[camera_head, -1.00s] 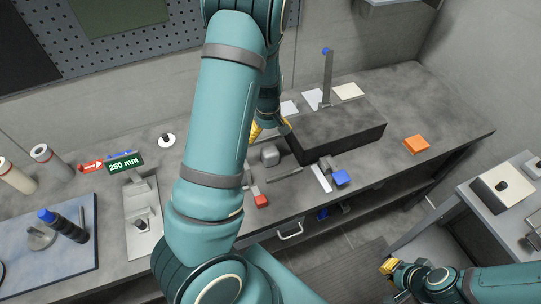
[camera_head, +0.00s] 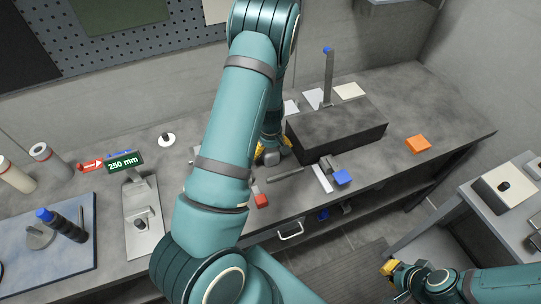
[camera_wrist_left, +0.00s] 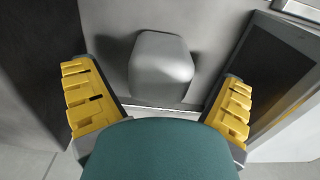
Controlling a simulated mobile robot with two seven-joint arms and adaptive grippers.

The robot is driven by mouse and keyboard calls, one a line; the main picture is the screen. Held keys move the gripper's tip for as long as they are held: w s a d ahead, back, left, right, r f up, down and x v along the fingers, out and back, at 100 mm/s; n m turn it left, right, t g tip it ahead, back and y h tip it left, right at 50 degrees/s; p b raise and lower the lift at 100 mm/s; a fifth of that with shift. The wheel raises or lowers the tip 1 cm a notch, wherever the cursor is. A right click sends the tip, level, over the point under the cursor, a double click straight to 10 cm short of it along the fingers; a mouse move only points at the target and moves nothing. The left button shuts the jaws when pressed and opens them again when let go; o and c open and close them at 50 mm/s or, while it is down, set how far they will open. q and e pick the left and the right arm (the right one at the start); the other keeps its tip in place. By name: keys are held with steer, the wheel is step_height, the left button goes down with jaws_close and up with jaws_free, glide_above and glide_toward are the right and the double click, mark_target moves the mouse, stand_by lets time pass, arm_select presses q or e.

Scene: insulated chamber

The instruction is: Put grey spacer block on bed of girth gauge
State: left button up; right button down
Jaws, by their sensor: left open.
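The grey spacer block (camera_wrist_left: 160,68) is a rounded grey block between the two yellow fingers of my left gripper (camera_wrist_left: 157,88) in the left wrist view. The fingers are spread, with a gap on each side of it. In the head view my left gripper (camera_head: 271,150) is down at the bench beside the dark block, partly hidden by my own arm. A pale grey plate (camera_head: 143,243) with a small knob and a "250 mm" sign (camera_head: 124,162) at left may be the girth gauge. My right gripper (camera_head: 389,267) is at lower right, away from the bench; its opening is unclear.
A large dark block (camera_head: 340,130) lies right of my left gripper. A red piece (camera_head: 261,201), a blue-ended tool (camera_head: 342,177) and an orange block (camera_head: 417,144) lie nearby. A blue mat (camera_head: 60,262) with a blue-topped post is at far left.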

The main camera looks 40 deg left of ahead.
arm_select(q)
steer(key=c, duration=1.4)
